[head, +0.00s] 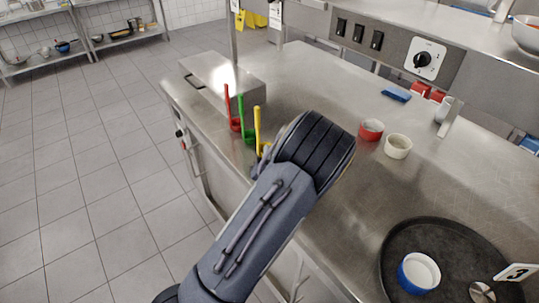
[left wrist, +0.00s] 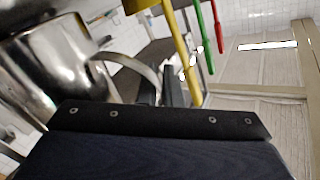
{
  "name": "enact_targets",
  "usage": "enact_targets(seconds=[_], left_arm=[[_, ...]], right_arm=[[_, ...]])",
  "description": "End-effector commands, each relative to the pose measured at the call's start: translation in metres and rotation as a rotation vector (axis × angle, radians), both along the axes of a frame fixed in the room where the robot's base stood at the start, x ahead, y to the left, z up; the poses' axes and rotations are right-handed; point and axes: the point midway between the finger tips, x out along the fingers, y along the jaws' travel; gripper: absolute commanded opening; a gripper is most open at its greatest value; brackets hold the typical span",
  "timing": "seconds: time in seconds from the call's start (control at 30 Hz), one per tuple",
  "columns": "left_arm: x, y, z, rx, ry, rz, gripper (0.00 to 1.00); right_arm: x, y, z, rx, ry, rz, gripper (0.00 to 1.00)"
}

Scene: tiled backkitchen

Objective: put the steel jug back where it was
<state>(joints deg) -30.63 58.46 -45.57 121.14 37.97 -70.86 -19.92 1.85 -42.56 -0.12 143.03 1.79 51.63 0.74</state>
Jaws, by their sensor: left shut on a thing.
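The steel jug (left wrist: 55,65) shows at the left of the left wrist view, shiny, with a curved handle (left wrist: 145,68) reaching toward the fingers. My left gripper (left wrist: 168,86) is shut on this handle. In the head view my left arm crosses the middle over the counter's front edge, and its wrist hides the gripper and the jug. I cannot tell from there whether the jug touches the counter. My right gripper is in neither view.
Beyond my wrist stand red (head: 235,122), green (head: 248,133) and yellow (head: 257,125) long-handled tools. A red ramekin (head: 371,130) and a cream ramekin (head: 398,146) stand right of it. A black tray (head: 398,240) holds a blue bowl (head: 418,272). Bare steel counter (head: 350,203) lies between.

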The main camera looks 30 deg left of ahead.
Motion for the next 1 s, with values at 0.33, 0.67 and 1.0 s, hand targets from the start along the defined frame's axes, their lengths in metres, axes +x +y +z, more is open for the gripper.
enact_targets(seconds=[0.33,0.67,1.0], left_arm=[[-0.001,-0.001,-0.006,0.0,0.007,-0.001,0.16],[-0.001,-0.001,-0.005,0.0,0.004,0.0,0.27],[-0.032,-0.023,-0.011,-0.002,0.002,-0.003,0.27]], right_arm=[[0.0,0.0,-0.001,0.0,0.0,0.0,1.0],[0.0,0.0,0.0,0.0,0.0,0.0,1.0],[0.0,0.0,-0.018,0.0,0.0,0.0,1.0]])
